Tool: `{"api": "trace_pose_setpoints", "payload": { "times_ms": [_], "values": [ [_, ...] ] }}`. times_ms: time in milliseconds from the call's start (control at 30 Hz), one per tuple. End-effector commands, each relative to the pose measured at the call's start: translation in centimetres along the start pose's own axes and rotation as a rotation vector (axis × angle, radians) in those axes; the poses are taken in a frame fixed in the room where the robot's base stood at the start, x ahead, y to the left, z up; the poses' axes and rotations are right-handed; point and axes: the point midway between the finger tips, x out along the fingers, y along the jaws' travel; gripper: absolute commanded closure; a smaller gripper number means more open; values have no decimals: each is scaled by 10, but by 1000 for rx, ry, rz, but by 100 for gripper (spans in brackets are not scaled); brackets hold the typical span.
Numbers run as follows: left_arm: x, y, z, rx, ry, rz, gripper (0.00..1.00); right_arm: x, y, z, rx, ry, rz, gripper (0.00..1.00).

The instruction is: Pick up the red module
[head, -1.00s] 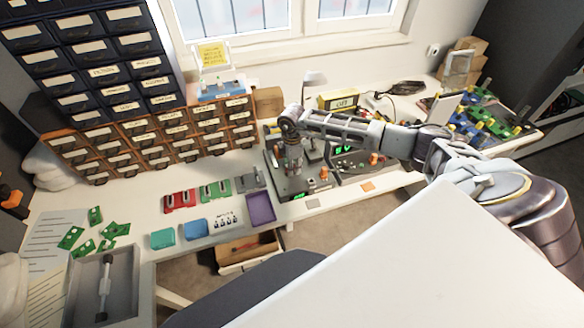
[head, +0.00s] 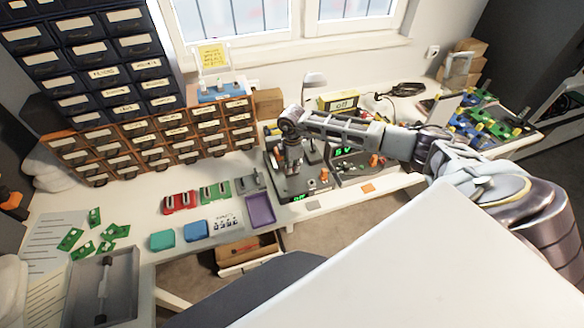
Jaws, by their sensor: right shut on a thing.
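The red module (head: 180,202) lies on the white desk, left of the green module (head: 215,193) and the grey module (head: 251,180). My right gripper (head: 293,166) points down over the left dark device (head: 290,188), to the right of these modules and apart from the red one. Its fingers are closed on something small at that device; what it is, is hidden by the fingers. My left gripper is not in view.
Teal (head: 162,240) and blue (head: 196,231) trays and a purple tray (head: 261,210) lie along the front edge. Drawer cabinets (head: 130,145) stand behind. A grey tray (head: 122,285) and green boards (head: 70,239) are at left. A white panel (head: 400,260) covers the lower right.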

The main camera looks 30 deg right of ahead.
Motion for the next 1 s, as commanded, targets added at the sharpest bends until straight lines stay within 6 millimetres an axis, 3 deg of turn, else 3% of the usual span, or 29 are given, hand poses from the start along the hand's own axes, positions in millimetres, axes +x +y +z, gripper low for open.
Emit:
{"api": "trace_pose_setpoints", "payload": {
  "times_ms": [267, 700, 1000],
  "values": [
    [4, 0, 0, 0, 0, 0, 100, -25, 1, 0, -1, 1, 4, 100],
    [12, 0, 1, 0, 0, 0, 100, -85, 1, 0, 0, 1, 3, 100],
    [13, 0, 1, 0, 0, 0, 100, -98, 0, 0, 0, 1, 2, 100]
  ]
}}
